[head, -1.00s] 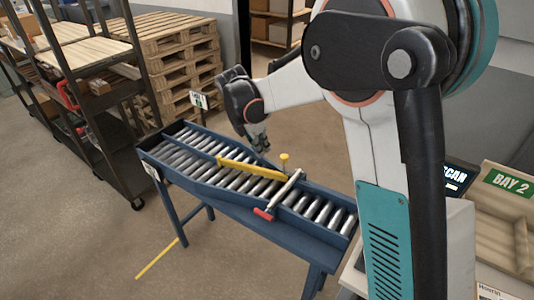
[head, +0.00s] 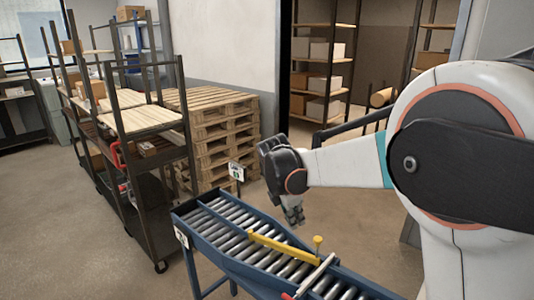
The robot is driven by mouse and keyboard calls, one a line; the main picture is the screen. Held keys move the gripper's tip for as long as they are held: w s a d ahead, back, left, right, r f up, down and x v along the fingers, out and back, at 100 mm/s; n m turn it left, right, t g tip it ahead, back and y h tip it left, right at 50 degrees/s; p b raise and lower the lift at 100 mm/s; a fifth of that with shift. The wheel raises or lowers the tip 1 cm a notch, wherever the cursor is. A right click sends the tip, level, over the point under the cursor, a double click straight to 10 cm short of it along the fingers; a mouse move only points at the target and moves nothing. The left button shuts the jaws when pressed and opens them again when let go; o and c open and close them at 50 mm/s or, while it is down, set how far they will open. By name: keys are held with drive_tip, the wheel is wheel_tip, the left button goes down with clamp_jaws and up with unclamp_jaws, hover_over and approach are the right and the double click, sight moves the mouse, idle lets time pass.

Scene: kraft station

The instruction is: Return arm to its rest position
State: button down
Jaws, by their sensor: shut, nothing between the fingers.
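My arm crosses the right side of the head view, with its forearm reaching left. My gripper (head: 293,215) hangs from the dark wrist and points down. It is above the far part of the blue roller conveyor (head: 225,268), near the yellow diverter bar (head: 278,249). The fingers look closed and nothing shows between them. The gripper appears clear of the rollers, though the exact height is hard to tell.
A yellow knob (head: 318,241) stands up beside the bar. A dark shelf cart (head: 150,165) is at left, stacked pallets (head: 222,135) are behind, and racks with boxes (head: 325,80) are beyond the doorway. Open floor (head: 95,240) lies left of the conveyor.

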drive_tip(key=s+d+r+m+t+y+b, duration=0.1)
drive_tip(key=s+d+r+m, duration=0.3)
drive_tip(key=s, duration=0.3)
drive_tip(key=s+d+r+m+t+y, duration=0.1)
drive_tip(key=s+d+r+m, duration=0.15)
drive_tip(key=s+m, duration=0.4)
drive_tip(key=s+d+f+m+t, duration=0.1)
drive_tip(key=s+m+t, duration=0.1)
drive_tip(key=s+m, duration=0.4)
drive_tip(key=s+d+f+m+t+y+b, duration=0.1)
drive_tip(key=s+d+f+m, duration=0.1)
drive_tip(key=s+m, duration=0.3)
drive_tip(key=shift+s+m+t, duration=0.35)
drive_tip(key=shift+s+t, duration=0.05)
drive_tip(key=shift+s, duration=1.75)
